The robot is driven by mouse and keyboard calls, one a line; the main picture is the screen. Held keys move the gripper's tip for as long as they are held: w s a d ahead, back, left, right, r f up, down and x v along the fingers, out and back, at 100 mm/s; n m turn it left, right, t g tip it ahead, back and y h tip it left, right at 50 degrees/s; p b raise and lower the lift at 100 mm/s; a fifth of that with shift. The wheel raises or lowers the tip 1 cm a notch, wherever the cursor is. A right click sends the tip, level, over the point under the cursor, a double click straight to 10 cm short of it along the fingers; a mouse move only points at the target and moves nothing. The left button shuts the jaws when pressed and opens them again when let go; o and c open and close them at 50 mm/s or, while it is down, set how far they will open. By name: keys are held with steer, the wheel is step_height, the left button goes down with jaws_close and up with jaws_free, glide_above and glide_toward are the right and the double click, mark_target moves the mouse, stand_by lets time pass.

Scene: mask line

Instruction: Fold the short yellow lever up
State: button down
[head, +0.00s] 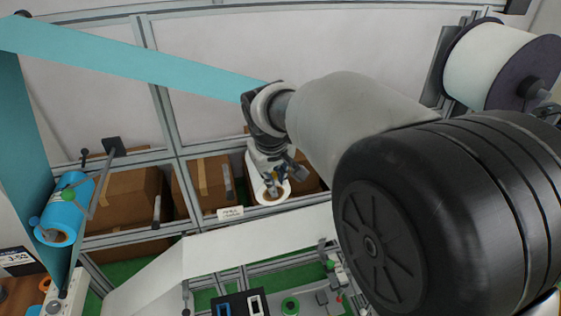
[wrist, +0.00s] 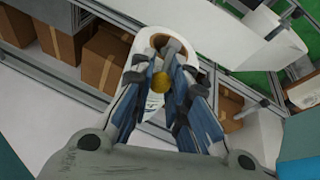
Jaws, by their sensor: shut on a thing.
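The yellow lever shows as a round yellow end (wrist: 158,82) between my fingers in the wrist view; the rest of it is hidden by the fingers, so its tilt cannot be told. My gripper (wrist: 160,90) is shut on it, with a finger on each side. In the head view my gripper (head: 275,176) is at the middle of the frame, in front of a white roll (head: 268,198). The lever is too small to make out clearly there.
The white roll (wrist: 167,35) is just beyond my fingertips. Cardboard boxes (head: 130,195) stand behind the metal frame. A blue roll (head: 70,205) is at the left, and a large white spool (head: 488,65) at the upper right. A white web (head: 220,255) runs below my gripper.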

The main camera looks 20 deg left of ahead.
stand_by(0.3)
steer(key=c, duration=1.5)
jaws_free()
steer(key=shift+w, duration=0.1)
steer(key=v, duration=1.2)
steer(key=shift+d, duration=0.15)
